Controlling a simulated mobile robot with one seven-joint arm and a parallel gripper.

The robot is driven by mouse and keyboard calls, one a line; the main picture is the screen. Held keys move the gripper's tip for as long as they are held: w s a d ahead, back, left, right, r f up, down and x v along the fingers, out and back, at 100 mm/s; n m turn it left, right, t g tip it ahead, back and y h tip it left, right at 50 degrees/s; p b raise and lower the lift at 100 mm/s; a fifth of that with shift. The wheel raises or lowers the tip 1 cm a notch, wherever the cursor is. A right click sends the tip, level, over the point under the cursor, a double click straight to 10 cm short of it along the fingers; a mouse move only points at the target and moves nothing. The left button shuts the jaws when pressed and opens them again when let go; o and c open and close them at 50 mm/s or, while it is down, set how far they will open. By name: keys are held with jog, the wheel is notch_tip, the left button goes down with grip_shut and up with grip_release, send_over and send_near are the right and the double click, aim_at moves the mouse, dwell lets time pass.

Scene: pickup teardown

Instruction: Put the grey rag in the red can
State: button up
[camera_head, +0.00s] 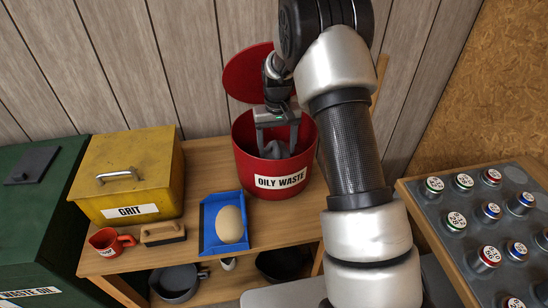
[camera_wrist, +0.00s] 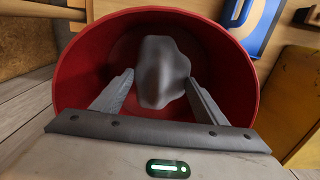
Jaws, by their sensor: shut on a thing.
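The red can (camera_head: 276,181), labelled OILY WASTE, stands on the wooden bench with its red lid (camera_head: 246,75) raised behind it. My gripper (camera_head: 280,140) points down into the can's mouth. It is shut on the grey rag (camera_head: 276,149), which is inside the rim. In the wrist view the rag (camera_wrist: 163,72) sits between the fingertips, with the red can wall (camera_wrist: 80,80) around it. The rag's underside is hidden, so I cannot tell whether it touches the can's bottom.
A grey panel with several labelled caps (camera_head: 463,182) is at right.

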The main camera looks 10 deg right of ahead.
aim_at(274, 156)
notch_tip(274, 156, down, 7)
jog(key=shift+f, duration=0.1)
jog(key=w, duration=0.4)
jog(key=shift+f, duration=0.45)
jog(key=shift+f, duration=0.2)
jog(key=o, duration=1.2)
jog(key=shift+c, duration=0.2)
